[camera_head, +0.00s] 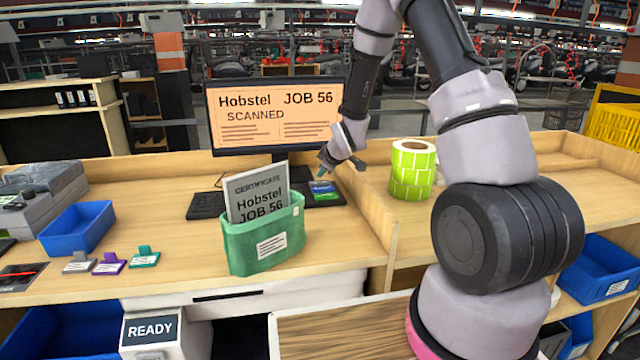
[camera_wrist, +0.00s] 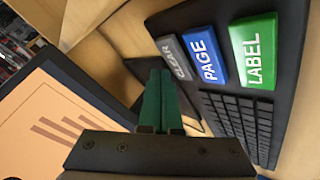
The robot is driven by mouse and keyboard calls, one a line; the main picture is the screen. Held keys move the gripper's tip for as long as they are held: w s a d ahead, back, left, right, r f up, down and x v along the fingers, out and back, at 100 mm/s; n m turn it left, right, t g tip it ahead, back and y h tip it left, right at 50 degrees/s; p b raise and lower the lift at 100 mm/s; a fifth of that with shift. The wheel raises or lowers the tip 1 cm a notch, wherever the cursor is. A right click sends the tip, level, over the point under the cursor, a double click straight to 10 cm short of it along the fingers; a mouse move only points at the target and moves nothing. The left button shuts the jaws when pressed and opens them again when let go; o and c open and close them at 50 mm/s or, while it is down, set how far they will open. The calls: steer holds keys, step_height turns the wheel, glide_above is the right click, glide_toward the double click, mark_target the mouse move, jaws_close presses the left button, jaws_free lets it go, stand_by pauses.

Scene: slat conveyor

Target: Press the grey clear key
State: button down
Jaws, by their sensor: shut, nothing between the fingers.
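The grey clear key (camera_wrist: 174,57) shows in the wrist view at the end of a row of keys on a black keyboard (camera_wrist: 190,18). Next to it are the blue PAGE key (camera_wrist: 201,57) and the green LABEL key (camera_wrist: 255,53). My gripper (camera_wrist: 160,75) is shut and empty, its green fingertips close to the clear key in the picture; I cannot tell whether they touch it. In the head view my gripper (camera_head: 324,168) is over the keyboard (camera_head: 322,200), where the blue and green keys show and the grey key is hard to make out.
A monitor (camera_head: 270,118) reading "Hobstel JOB 56 SCANNED" stands behind the keyboard. A green holder (camera_head: 262,240) with a certificate (camera_head: 256,195) stands in front, to the left. A wooden divider (camera_head: 368,215) and a green label roll (camera_head: 412,170) are to the right.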

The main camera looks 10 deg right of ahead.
mark_target(322, 183)
steer(key=shift+f, duration=0.15)
stand_by(0.7)
steer(key=shift+f, duration=0.3)
steer(key=shift+f, duration=0.4)
stand_by(0.6)
stand_by(0.4)
steer(key=shift+r, duration=0.85)
steer(key=shift+r, duration=2.5)
